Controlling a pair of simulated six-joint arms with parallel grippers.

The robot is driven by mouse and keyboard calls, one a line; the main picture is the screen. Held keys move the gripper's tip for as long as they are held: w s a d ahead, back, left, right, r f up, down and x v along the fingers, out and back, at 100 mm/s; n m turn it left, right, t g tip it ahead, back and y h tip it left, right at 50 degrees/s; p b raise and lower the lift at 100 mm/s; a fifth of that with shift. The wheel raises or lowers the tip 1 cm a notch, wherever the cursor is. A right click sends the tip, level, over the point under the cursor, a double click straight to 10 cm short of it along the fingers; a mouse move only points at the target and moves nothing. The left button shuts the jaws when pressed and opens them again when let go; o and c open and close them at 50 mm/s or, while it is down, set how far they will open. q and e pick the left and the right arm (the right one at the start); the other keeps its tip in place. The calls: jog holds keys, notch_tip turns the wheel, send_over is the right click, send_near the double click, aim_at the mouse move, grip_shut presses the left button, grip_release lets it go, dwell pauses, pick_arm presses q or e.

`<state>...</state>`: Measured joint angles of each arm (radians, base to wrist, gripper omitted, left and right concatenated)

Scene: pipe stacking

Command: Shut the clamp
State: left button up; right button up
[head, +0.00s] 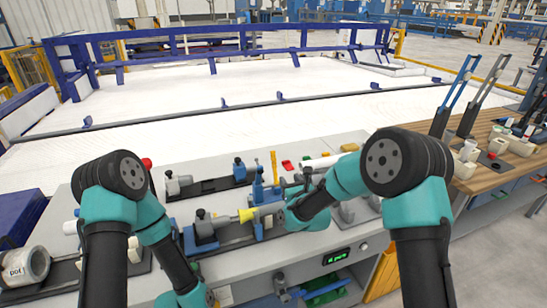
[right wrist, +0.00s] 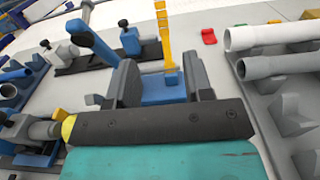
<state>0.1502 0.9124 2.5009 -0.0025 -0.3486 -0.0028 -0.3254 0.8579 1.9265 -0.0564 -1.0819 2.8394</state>
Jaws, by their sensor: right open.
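The blue clamp (head: 258,188) stands near the middle of the grey table in the head view. In the right wrist view its blue lever (right wrist: 92,40) sticks up and leans to the left, and a blue block (right wrist: 163,90) shows between my fingers. My right gripper (right wrist: 165,75) is open, with one grey finger on each side of the blue block; I cannot tell whether they touch it. In the head view my right gripper (head: 284,190) is beside the clamp, partly hidden by my own arm. My left arm reaches down to the bottom edge; its gripper is out of view.
A grey fitting with a yellow end (head: 245,215) lies just left of the clamp. A yellow post (head: 273,165) and a red piece (head: 288,165) are behind it. A wooden bench (head: 490,178) stands at far right.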

aim_at(274, 156)
jog(key=x, duration=1.7)
jog(key=shift+w+a, duration=0.1)
jog(key=shift+w, duration=0.1)
jog(key=shift+c, duration=0.5)
grip_shut()
